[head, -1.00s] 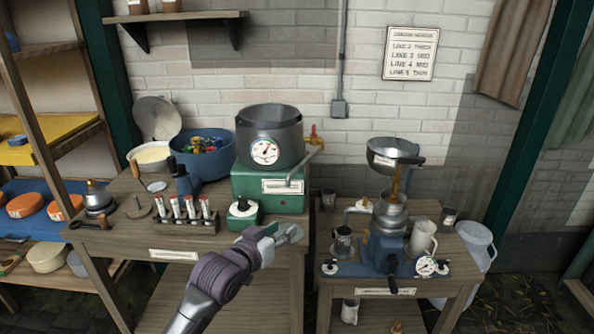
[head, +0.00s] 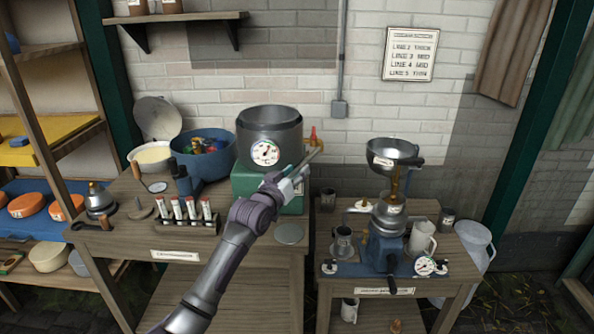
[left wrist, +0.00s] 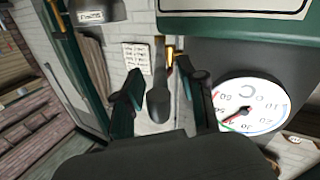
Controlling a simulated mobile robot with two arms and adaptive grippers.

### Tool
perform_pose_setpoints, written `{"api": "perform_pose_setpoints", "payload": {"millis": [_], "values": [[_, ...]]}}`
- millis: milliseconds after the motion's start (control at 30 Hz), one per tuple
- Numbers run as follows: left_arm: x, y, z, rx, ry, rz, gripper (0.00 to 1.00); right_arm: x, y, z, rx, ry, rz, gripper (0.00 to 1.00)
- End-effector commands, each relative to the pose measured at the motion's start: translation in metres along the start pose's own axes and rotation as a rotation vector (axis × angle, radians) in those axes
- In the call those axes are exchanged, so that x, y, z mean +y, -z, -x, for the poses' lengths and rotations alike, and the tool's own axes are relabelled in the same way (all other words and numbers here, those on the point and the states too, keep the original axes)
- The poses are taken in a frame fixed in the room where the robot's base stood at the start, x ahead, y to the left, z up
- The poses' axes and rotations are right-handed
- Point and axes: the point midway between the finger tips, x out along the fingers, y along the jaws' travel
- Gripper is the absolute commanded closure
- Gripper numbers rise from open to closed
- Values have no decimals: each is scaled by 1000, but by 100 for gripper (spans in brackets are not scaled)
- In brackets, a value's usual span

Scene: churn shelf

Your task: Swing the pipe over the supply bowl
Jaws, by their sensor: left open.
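The grey pipe (head: 311,156) slants down from the brass tap (head: 313,136) on the right side of the steel pot (head: 270,140). My left gripper (head: 296,176) is open at the pipe's lower end, in front of the green base (head: 243,190). In the left wrist view the pipe (left wrist: 158,92) shows between the two spread fingers; I cannot tell whether either touches it. The supply bowl (head: 382,146) is a steel bowl on top of the separator (head: 383,250), to the right, and the pipe is not over it. My right gripper is not in view.
A gap parts the left bench (head: 180,243) from the right bench (head: 345,283). A rack of red-topped tubes (head: 190,220) and a blue bowl (head: 205,165) stand left of the pot. A flat metal disc (head: 289,234) lies near the left bench's front. A white jug (head: 422,238) stands beside the separator.

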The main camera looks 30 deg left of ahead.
Motion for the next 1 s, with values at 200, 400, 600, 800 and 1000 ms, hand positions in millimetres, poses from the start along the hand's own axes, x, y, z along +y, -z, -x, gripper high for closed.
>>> {"api": "perform_pose_setpoints", "payload": {"millis": [200, 400, 600, 800, 1000], "values": [[0, 0, -9, -1, 0, 0, 60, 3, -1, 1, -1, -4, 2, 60], [0, 0, -9, -1, 0, -1, 60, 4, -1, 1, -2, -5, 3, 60], [0, 0, -9, -1, 0, -1, 93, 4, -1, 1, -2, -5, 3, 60], [0, 0, -9, -1, 0, -1, 100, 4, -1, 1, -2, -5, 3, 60], [0, 0, -9, -1, 1, -1, 100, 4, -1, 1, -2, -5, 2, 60]]}}
